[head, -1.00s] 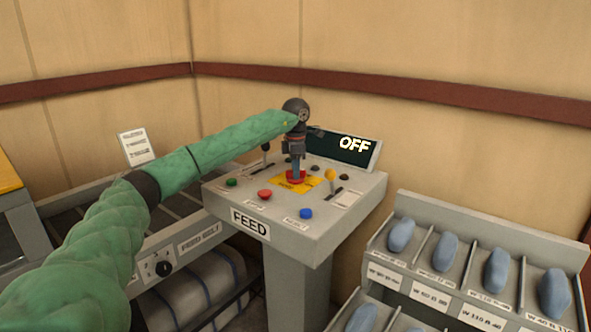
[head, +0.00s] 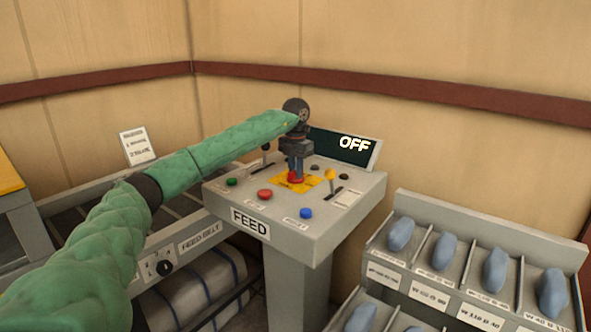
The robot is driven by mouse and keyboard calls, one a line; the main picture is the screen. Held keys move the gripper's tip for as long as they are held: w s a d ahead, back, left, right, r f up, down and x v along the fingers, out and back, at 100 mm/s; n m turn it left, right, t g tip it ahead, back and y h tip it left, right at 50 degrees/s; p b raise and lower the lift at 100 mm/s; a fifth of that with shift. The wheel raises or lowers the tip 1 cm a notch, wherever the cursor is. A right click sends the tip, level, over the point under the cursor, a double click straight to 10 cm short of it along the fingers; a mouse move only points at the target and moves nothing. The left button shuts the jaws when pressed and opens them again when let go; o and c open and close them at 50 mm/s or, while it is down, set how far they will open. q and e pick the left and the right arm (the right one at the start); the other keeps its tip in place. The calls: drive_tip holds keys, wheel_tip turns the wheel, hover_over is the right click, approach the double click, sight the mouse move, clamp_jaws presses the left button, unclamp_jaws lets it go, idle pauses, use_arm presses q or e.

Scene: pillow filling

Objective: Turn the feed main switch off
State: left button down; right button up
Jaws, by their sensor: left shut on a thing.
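The FEED console (head: 345,212) stands in the middle of the head view, a grey box on a post. Its display (head: 338,147) at the back reads OFF. The feed main switch (head: 296,178) is a red knob on a yellow plate (head: 311,184) on the console top. My left gripper (head: 296,172) points down over the plate and is shut on the red switch. The gripper hides much of the switch, so its exact angle is hard to tell. My right gripper is not in view.
Green (head: 232,182), red (head: 265,194) and blue (head: 306,213) buttons and a yellow-knobbed lever (head: 330,176) sit close around the switch. A rack (head: 480,246) with blue rolls stands at right. The feed belt (head: 186,207) runs at left.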

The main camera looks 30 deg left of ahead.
use_arm(q)
drive_tip(key=shift+r, duration=0.1)
drive_tip(key=shift+n, duration=0.3)
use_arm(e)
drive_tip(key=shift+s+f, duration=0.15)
use_arm(q)
drive_tip(key=c, duration=1.4)
unclamp_jaws()
drive_tip(key=shift+o, duration=0.2)
